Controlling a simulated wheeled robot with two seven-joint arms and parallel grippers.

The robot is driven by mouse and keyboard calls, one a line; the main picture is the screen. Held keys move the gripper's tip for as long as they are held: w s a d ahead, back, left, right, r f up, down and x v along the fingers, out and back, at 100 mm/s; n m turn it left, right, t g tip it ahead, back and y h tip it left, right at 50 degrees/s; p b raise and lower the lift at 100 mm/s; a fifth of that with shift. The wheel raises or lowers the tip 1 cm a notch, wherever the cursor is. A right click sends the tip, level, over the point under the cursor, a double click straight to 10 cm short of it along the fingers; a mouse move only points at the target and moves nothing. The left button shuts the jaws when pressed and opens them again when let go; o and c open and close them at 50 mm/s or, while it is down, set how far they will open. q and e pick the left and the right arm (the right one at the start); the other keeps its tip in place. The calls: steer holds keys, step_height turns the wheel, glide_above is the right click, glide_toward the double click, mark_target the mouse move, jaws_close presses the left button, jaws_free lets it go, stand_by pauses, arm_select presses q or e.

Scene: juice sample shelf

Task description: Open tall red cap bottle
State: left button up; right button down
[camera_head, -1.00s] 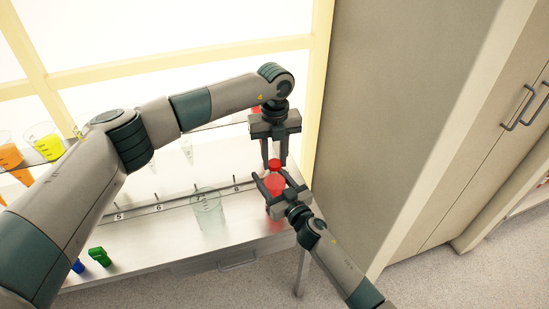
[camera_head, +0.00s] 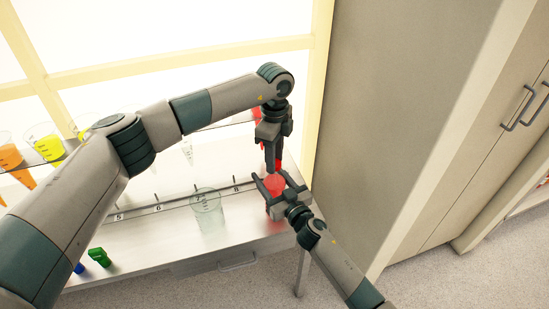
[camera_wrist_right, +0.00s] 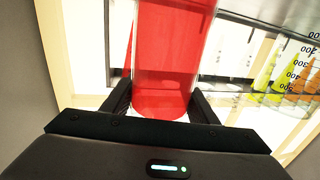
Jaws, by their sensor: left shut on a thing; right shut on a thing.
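The tall bottle (camera_head: 275,188) with red contents stands upright at the right end of the shelf table, and it fills the right wrist view (camera_wrist_right: 168,60) as a clear cylinder. My right gripper (camera_head: 270,179) is shut around its body from the front; its two fingers flank the bottle in the right wrist view. The red cap (camera_head: 279,165) shows partly behind the fingers of my left gripper (camera_head: 273,168), which points down from above and is shut on it. The fingers hide most of the cap, so I cannot tell whether it is apart from the bottle's neck.
A clear empty beaker (camera_head: 208,212) stands left of the bottle on the numbered table (camera_head: 190,250). A green piece (camera_head: 99,257) lies at the front left. Orange (camera_head: 11,157) and yellow (camera_head: 49,148) vessels stand far left. A tall cabinet (camera_head: 420,120) closes off the right.

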arm_select(q)
steer(key=shift+r, duration=0.5)
stand_by(0.4)
steer(key=shift+r, duration=0.35)
steer(key=shift+r, duration=0.35)
steer(key=shift+r, duration=1.95)
arm_select(e)
steer(key=c, duration=0.6)
jaws_free()
steer(key=shift+c, duration=0.2)
arm_select(q)
steer(key=shift+f+b, duration=0.35)
steer(key=shift+f, duration=0.05)
arm_select(e)
steer(key=v, duration=1.2)
